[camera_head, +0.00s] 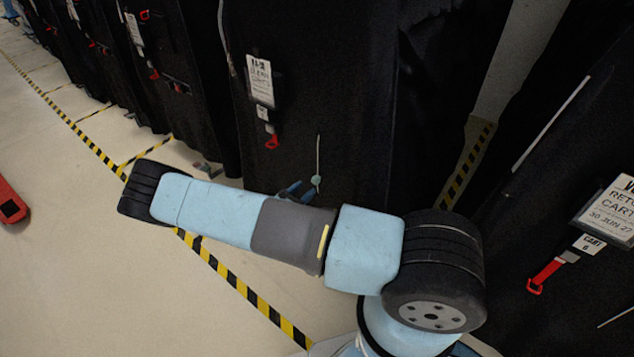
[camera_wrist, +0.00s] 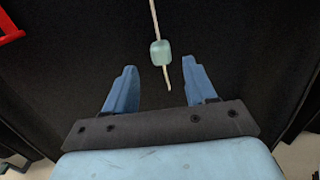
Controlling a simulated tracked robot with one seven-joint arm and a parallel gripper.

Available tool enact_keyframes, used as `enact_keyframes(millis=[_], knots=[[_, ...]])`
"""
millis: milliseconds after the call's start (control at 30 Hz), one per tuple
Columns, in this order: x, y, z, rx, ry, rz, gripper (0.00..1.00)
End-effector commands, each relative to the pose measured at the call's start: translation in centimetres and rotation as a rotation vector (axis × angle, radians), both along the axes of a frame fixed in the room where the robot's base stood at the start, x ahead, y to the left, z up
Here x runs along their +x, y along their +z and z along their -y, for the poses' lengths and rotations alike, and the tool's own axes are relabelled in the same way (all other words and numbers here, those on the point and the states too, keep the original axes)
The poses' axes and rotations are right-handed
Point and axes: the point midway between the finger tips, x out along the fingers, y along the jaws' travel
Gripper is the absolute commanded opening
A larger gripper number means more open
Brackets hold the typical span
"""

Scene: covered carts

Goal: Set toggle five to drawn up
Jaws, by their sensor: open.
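A pale green toggle (camera_wrist: 160,53) sits on a thin whitish cord (camera_wrist: 154,15) that hangs down a black covered cart (camera_head: 330,70). A short tail of cord shows below the toggle. In the head view the toggle (camera_head: 316,180) is low on the cart's cover, at the lower end of the visible cord. My gripper (camera_wrist: 159,72) is open, with its two blue fingers apart. The toggle appears between and just beyond the fingertips, and no finger visibly touches it. In the head view my gripper (camera_head: 297,189) is partly hidden behind my arm.
A white label (camera_head: 260,82) and a red pull (camera_head: 271,141) hang on this cart, left of the cord. Another black cart (camera_head: 560,150) stands at the right with its own label (camera_head: 608,210) and red pull (camera_head: 543,275). Yellow-black floor tape (camera_head: 235,285) borders open floor at left.

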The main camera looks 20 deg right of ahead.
Motion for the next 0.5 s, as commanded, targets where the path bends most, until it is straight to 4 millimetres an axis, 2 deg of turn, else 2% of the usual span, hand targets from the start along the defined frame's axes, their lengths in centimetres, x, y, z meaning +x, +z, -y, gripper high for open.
enact_keyframes(millis=[200, 500], knots=[[2.1, 0.0, 2.8, 0.000, -0.001, 0.001, 0.55], [3.3, 0.0, 4.6, 0.000, 0.000, 0.000, 0.55]])
